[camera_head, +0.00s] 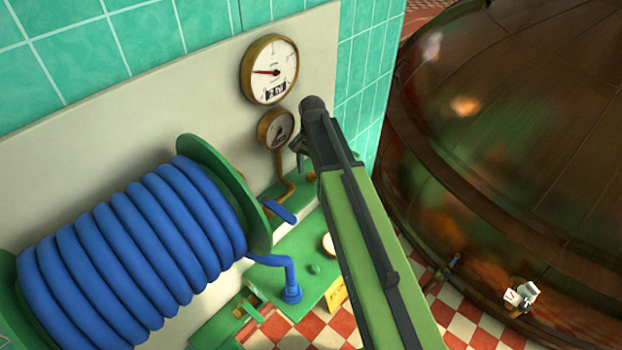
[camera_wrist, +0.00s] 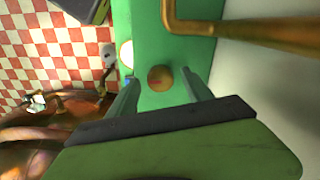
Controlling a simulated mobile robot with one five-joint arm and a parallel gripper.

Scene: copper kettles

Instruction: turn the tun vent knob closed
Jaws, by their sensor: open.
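In the wrist view a round brass-brown knob (camera_wrist: 160,78) sits on a green panel (camera_wrist: 165,45). No label on it is readable, so I cannot tell for sure that it is the tun vent knob. My gripper (camera_wrist: 160,84) is open, with one finger on each side of the knob and a visible gap to both. I cannot tell how far the fingertips are above the panel. In the head view my gripper (camera_head: 299,153) is small and partly hidden by my green arm, near the wall below the gauges.
A large gauge (camera_head: 270,70) and a small gauge (camera_head: 276,128) hang on the wall. A blue hose reel (camera_head: 135,260) stands left, with a blue lever (camera_head: 279,210) beside it. A copper pipe (camera_wrist: 245,33) runs near the knob. A big copper tun (camera_head: 520,130) fills the right.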

